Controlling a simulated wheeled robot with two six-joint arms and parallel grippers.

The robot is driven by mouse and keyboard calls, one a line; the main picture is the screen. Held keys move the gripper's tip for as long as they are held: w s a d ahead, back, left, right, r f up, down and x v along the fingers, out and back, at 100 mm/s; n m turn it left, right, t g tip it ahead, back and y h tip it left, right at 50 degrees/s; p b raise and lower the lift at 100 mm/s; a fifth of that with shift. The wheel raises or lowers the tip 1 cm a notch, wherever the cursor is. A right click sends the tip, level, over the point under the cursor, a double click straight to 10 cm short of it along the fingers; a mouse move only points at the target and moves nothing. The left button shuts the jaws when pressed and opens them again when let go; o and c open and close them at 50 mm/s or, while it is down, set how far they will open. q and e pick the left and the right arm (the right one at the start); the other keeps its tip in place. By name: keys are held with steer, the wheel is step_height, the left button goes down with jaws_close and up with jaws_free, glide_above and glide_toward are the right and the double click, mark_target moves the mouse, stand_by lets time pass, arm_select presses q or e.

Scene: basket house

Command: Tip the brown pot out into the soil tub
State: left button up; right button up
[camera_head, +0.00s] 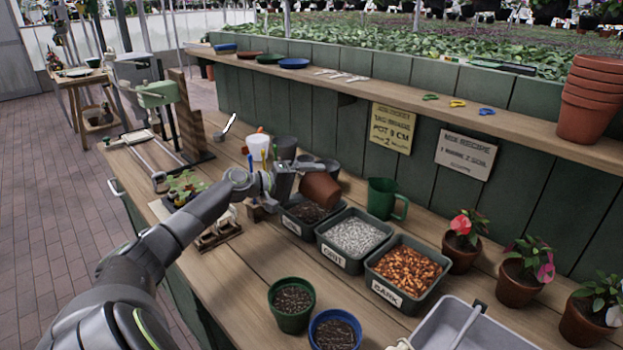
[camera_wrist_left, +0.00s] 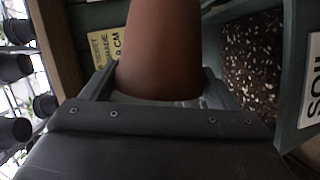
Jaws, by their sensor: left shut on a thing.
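The brown pot (camera_head: 320,189) is held in my left gripper (camera_head: 294,172), tilted on its side above the soil tub (camera_head: 322,227). The soil tub is the dark one at the left end of the row of labelled tubs and holds dark soil. In the left wrist view the brown pot (camera_wrist_left: 160,50) sits between the jaws, and the soil tub (camera_wrist_left: 290,95) with speckled soil and its label shows at the right. The pot's inside is hidden in both views. My right gripper is not in view.
The grit tub (camera_head: 353,236) and bark tub (camera_head: 407,274) stand to the right of the soil tub. A green mug (camera_head: 382,199) stands behind them. Green (camera_head: 291,304) and blue (camera_head: 335,331) pots stand in front. Potted flowers (camera_head: 463,239) line the right side.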

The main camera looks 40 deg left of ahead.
arm_select(q)
steer(key=shift+r+m+g+p, duration=0.2)
steer(key=shift+m+g+p, duration=0.15)
steer(key=shift+m, duration=0.15)
steer(key=m+y+p, duration=0.1)
steer(key=p, duration=0.1)
steer(key=r+m+y+p, duration=0.1)
steer(key=p, duration=0.1)
steer(key=shift+w+r+m, duration=0.1)
steer(key=shift+r+m, duration=0.2)
steer(key=shift+m, duration=0.1)
step_height(320, 180, up, 2)
steer(key=m+y+p, duration=0.2)
steer(key=m+p, duration=0.1)
steer(key=p, duration=0.3)
steer(key=shift+g+y, duration=0.25)
steer(key=shift+y, duration=0.05)
steer(key=shift+f+m, duration=0.2)
steer(key=shift+m, duration=0.1)
steer(key=shift+a+m+y+p, duration=0.15)
steer(key=shift+m+y+p, duration=0.65)
steer(key=shift+p, duration=0.1)
steer(key=shift+a+f+m+y+p, duration=0.1)
steer(key=shift+f+m+y+p, duration=0.1)
steer(key=shift+m+y+p, duration=0.4)
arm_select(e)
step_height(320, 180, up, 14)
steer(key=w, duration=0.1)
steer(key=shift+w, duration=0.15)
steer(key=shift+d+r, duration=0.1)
